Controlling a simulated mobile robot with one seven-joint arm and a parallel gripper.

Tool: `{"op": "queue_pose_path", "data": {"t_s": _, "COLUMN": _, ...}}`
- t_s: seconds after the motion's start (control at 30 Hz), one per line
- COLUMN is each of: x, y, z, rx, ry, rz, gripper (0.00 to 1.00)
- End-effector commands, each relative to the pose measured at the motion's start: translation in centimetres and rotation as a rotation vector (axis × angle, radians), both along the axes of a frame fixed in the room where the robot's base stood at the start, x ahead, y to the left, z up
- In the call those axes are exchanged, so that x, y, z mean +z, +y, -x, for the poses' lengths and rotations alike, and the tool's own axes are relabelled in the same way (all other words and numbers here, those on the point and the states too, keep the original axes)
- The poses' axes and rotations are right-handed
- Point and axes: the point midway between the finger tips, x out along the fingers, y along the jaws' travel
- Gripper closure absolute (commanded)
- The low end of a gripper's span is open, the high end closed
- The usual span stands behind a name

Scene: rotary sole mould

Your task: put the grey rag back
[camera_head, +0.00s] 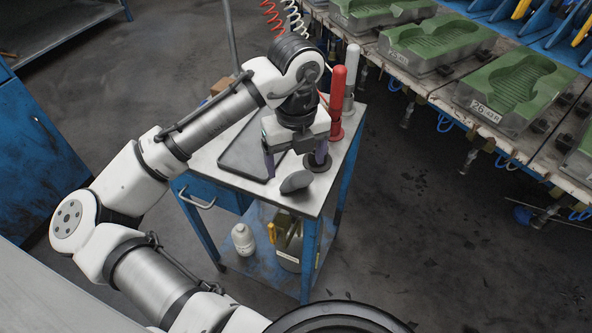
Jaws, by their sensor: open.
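A small grey oval lump (296,181), which looks like the grey rag, lies near the front corner of the blue cart's light top (309,202). My gripper (295,166) is over the cart top, pointing down, with its two fingers spread apart. Nothing shows between the fingers. The lump is just in front of the gripper in the picture; whether they touch I cannot tell. A dark flat tray (238,157) lies on the cart top to the left, partly hidden by my arm and gripper.
A red cylinder (337,100) and a pale one (351,75) stand along the cart's right edge. A dark round piece (319,162) sits by the right finger. A white bottle (243,239) and a container (289,246) stand on the lower shelf. Green moulds (515,88) line the right.

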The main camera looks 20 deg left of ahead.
Motion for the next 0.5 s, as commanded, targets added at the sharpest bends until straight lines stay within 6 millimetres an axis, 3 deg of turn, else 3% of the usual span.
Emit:
{"op": "queue_pose_path", "data": {"t_s": 0.23, "x": 5.1, "y": 0.1, "z": 0.0, "rx": 0.001, "ry": -0.001, "rz": -0.004, "gripper": 0.19}}
{"op": "queue_pose_path", "data": {"t_s": 0.5, "x": 7.1, "y": 0.0, "z": 0.0, "rx": 0.001, "ry": 0.0, "rz": 0.0, "gripper": 0.19}}
